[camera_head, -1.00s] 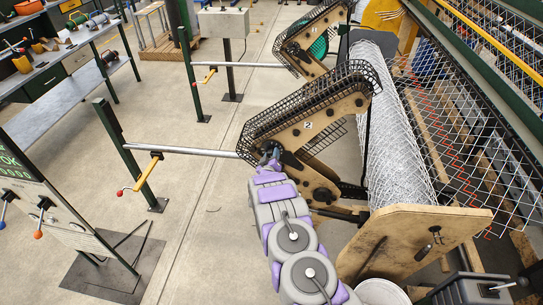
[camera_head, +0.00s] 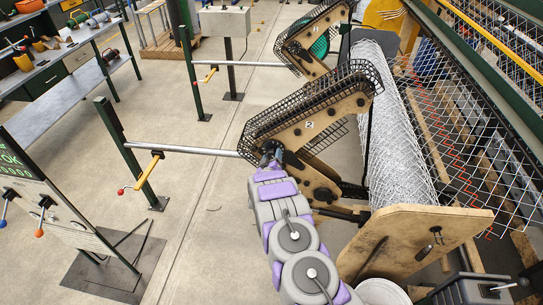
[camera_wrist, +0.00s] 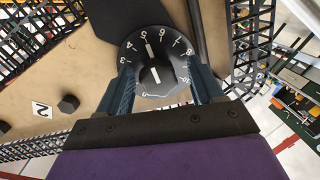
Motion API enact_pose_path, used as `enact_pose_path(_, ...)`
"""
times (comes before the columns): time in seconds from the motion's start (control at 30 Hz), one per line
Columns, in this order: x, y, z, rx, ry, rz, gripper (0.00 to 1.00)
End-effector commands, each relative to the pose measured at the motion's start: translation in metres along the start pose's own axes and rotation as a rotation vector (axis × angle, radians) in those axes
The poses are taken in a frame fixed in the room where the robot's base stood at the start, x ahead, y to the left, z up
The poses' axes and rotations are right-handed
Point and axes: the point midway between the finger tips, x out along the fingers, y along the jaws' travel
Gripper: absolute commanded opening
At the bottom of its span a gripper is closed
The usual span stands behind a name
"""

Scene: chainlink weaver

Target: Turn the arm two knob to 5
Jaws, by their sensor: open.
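The arm two knob (camera_wrist: 155,72) is a black round dial with white numerals around its rim, in the middle of the wrist view. A white line on its face points up in the picture, roughly toward the 5; the exact reading is hard to tell. My gripper (camera_wrist: 161,80) is open, with one blue-grey finger on each side of the knob. I cannot tell whether the fingers touch it. In the head view my gripper (camera_head: 270,158) is at the lower left end of the wooden arm marked 2 (camera_head: 318,118), and the knob is hidden there.
A metal bar with a yellow crank (camera_head: 150,170) extends left from arm two. A second similar arm (camera_head: 318,42) stands behind. A wire mesh roll (camera_head: 398,140) is to the right. A control panel (camera_head: 45,205) with levers stands at the left. Concrete floor between is open.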

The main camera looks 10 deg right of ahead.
Motion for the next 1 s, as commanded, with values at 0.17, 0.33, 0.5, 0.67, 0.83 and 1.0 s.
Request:
enact_pose_path(0.17,-0.024,-0.001,0.0,-0.003,-0.001,-0.003,0.66)
enact_pose_path(0.33,-0.048,0.0,-0.002,-0.002,0.001,-0.001,0.66)
enact_pose_path(0.5,-0.074,-0.002,-0.001,-0.004,0.001,-0.002,0.66)
enact_pose_path(0.67,-0.102,-0.002,-0.002,-0.004,0.003,-0.001,0.66)
enact_pose_path(0.83,-0.13,-0.003,-0.002,-0.004,0.003,-0.002,0.66)
enact_pose_path(1.0,-0.15,-0.004,-0.001,-0.003,0.003,-0.003,0.66)
